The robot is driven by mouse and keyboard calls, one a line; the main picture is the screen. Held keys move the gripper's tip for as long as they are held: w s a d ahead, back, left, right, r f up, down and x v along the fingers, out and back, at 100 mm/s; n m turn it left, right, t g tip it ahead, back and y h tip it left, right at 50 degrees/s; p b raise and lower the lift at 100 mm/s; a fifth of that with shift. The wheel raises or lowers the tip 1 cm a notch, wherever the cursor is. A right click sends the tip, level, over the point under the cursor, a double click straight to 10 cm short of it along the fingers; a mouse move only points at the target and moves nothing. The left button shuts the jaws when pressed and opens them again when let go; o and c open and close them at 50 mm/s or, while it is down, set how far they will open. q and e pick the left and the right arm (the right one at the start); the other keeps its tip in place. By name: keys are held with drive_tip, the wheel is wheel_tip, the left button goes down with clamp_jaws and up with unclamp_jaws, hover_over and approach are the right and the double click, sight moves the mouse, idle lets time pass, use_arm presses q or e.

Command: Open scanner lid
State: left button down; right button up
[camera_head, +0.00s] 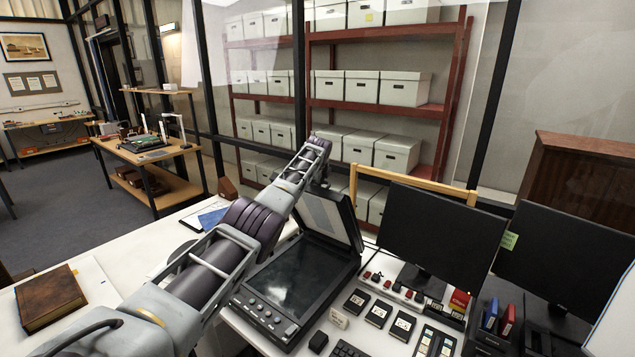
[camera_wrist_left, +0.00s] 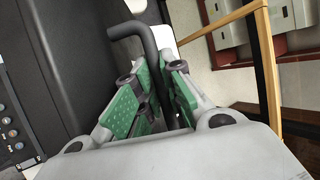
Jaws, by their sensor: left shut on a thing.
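The scanner (camera_head: 295,280) stands on the white desk, its dark glass bed bare. Its lid (camera_head: 330,215) is raised steeply at the far side, with the pale inner face toward me. My left arm reaches across the scanner's left side to the lid's upper left; the fingertips are hard to make out in the head view. In the left wrist view my left gripper (camera_wrist_left: 155,95) is shut on a black bent handle (camera_wrist_left: 150,50), which passes between the green finger pads. The handle is beside a large dark panel. My right gripper is in neither view.
Two dark monitors (camera_head: 440,235) stand right of the scanner, with small devices on the desk before them. A brown book (camera_head: 50,298) lies at the left. Behind the desk are a wooden frame (camera_head: 415,180) and red shelves (camera_head: 385,107) of white archival boxes.

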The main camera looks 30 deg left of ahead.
use_arm(q)
drive_tip(key=shift+f, duration=0.1)
drive_tip(key=c, duration=1.8)
unclamp_jaws()
drive_tip(key=shift+s+d+r, duration=0.1)
drive_tip(key=shift+r, duration=0.25)
drive_tip(key=shift+v, duration=5.65)
drive_tip(key=shift+d, duration=0.1)
drive_tip(key=shift+f, duration=0.15)
